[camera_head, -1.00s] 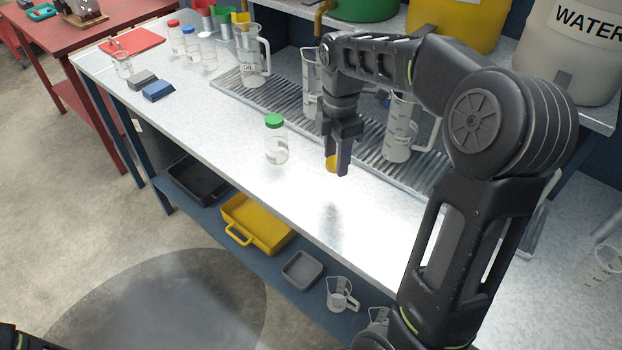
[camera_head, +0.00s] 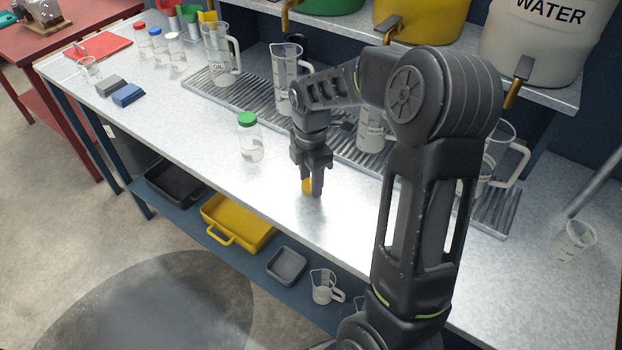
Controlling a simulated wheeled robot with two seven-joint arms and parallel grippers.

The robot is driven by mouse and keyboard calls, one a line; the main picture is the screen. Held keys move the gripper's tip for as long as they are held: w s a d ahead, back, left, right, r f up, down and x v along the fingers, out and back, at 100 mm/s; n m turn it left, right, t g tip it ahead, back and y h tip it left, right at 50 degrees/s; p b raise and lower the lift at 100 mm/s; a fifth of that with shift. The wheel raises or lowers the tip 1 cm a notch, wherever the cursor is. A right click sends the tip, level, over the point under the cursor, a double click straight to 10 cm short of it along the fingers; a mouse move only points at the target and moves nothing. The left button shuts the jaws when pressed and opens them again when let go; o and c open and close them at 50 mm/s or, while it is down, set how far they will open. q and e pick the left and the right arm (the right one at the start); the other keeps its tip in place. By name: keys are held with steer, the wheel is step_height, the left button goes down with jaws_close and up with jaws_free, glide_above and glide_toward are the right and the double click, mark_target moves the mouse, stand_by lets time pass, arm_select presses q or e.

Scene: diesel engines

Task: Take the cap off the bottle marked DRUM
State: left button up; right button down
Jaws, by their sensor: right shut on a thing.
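My right gripper (camera_head: 312,188) is shut on a small yellow thing that looks like a cap (camera_head: 306,186), low over the bench front. I cannot tell whether the cap touches the bench top. A clear bottle with a green cap (camera_head: 250,138) stands upright on the bench to the left of the gripper, apart from it. Clear bottles with a red cap (camera_head: 141,38), a blue cap (camera_head: 157,44) and a white cap (camera_head: 176,52) stand at the back left. No DRUM marking is readable on any bottle. My left gripper is not in view.
Glass jugs (camera_head: 222,52) stand on a ribbed drain tray (camera_head: 203,85) behind the gripper. Blue and grey blocks (camera_head: 128,94) lie at the left. Coloured drums with taps, one marked WATER (camera_head: 535,45), sit on the shelf above.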

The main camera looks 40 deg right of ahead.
steer(key=shift+f, duration=0.2)
steer(key=shift+f, duration=0.1)
steer(key=shift+f, duration=0.15)
steer(key=c, duration=0.8)
jaws_free()
steer(key=shift+r, duration=0.2)
step_height(320, 180, up, 12)
steer(key=shift+b, duration=0.3)
